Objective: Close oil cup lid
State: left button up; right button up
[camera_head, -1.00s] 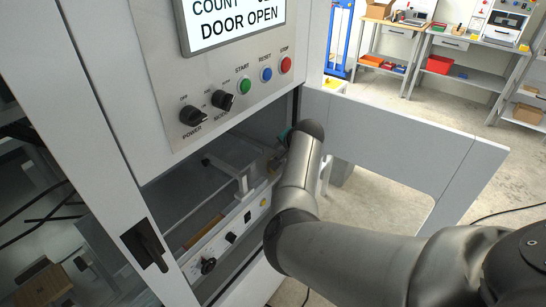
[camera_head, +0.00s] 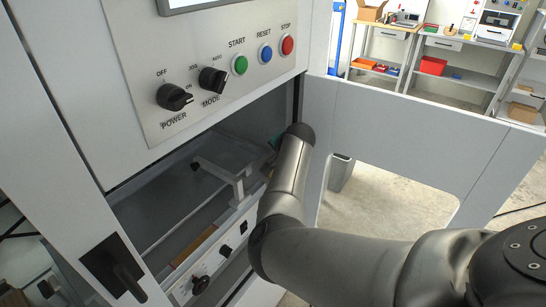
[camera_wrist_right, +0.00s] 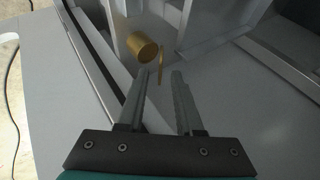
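The brass oil cup (camera_wrist_right: 143,47) shows in the right wrist view, a short cylinder on the grey machine wall. Its lid (camera_wrist_right: 161,64) is a thin brass disc seen nearly edge-on, standing open to the right of the cup. My right gripper (camera_wrist_right: 161,75) has its fingers apart, with the tips close to the lid and just below the cup. I cannot tell whether a finger touches the lid. In the head view my right wrist reaches into the machine's open bay and hides the cup and lid. My left gripper is not in view.
The control panel (camera_head: 215,70) with knobs and buttons hangs above the bay. A grey bracket (camera_head: 222,172) stands inside it. The open white door (camera_head: 400,130) is close to my right arm. Shelves with bins (camera_head: 432,66) stand far back.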

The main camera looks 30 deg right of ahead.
grip_shut()
jog(key=shift+s, duration=0.1)
dwell(1.3)
